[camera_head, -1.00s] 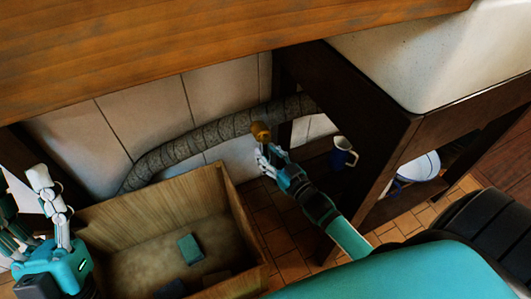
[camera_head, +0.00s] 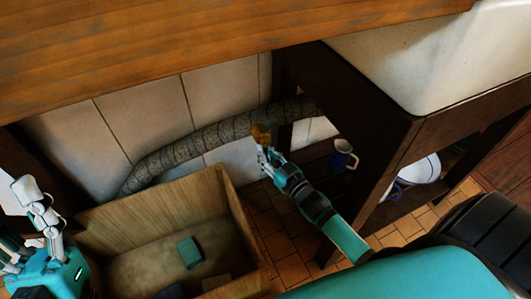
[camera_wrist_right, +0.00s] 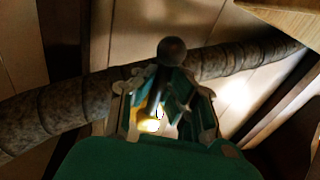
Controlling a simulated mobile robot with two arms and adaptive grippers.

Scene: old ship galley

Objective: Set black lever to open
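In the right wrist view a dark round knob (camera_wrist_right: 172,50), which looks like the black lever's end, stands just beyond my right gripper (camera_wrist_right: 168,85). A dark stem seems to run down from it between the fingers, with a bright yellow part (camera_wrist_right: 148,125) lower down. The fingers lean inward around the stem; whether they touch it is unclear. In the head view my right gripper (camera_head: 264,152) reaches to a brass-coloured part (camera_head: 261,134) in front of the pipe; the knob cannot be made out there. My left gripper (camera_head: 30,192) is at the far left, away from the lever, its opening unclear.
A thick grey pipe (camera_head: 190,146) runs along the tiled wall. An open wooden crate (camera_head: 150,210) with a teal block (camera_head: 190,252) stands on the floor. A wooden counter (camera_head: 200,45) overhangs. A blue mug (camera_head: 343,156) sits on the shelf under the sink (camera_head: 430,60).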

